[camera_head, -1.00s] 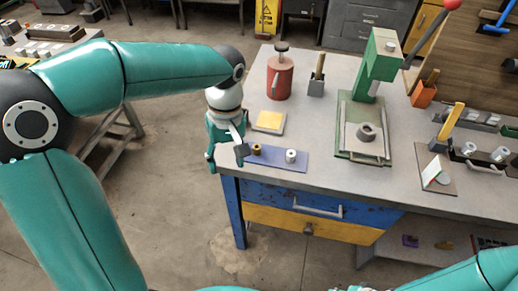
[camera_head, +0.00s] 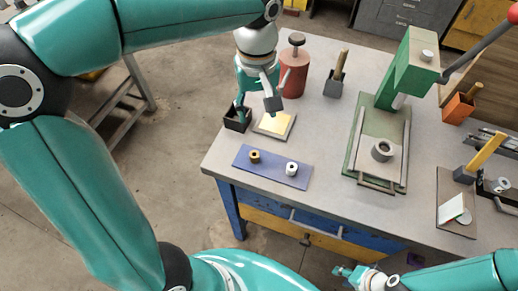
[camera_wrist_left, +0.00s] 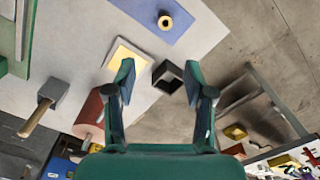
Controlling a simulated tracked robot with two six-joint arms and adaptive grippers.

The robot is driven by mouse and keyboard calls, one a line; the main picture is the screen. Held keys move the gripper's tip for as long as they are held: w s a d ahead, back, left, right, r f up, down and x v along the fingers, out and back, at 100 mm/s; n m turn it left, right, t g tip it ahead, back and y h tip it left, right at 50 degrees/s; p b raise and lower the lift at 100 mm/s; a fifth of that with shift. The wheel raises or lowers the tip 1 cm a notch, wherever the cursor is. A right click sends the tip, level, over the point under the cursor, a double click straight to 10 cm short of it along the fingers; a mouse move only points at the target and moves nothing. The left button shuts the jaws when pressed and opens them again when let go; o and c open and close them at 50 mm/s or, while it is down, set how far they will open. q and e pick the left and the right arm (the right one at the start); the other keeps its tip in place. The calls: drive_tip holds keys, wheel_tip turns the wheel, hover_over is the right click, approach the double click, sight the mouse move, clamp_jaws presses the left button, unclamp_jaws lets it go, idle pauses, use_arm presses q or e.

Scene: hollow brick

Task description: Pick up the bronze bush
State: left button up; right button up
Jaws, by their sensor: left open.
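The bronze bush (camera_head: 255,156) stands on the left part of a blue mat (camera_head: 240,160) near the table's front left. It also shows in the left wrist view (camera_wrist_left: 165,22), at the top on the mat (camera_wrist_left: 185,35). A silver bush (camera_head: 291,168) stands to its right on the same mat. My left gripper (camera_head: 257,106) is open and empty, above the table behind the bronze bush and apart from it. In the left wrist view its two fingers (camera_wrist_left: 158,78) are spread wide. My right gripper (camera_head: 358,276) is at the bottom edge; its jaws are too small to read.
A small dark open box (camera_head: 237,119) and a yellow-topped pad (camera_head: 274,125) lie below my left gripper. A red can (camera_head: 294,75) stands close to its right. A green press (camera_head: 382,140) stands mid-table. Bare table lies between mat and press.

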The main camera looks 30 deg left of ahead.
use_arm(q)
hover_over(254, 151)
wheel_tip(254, 151, down, 10)
drive_tip(key=shift+s+d+f, duration=0.1)
drive_tip(key=shift+s+f, duration=0.05)
drive_tip(key=shift+d+f, duration=0.1)
drive_tip(key=shift+f, duration=2.65)
clamp_jaws()
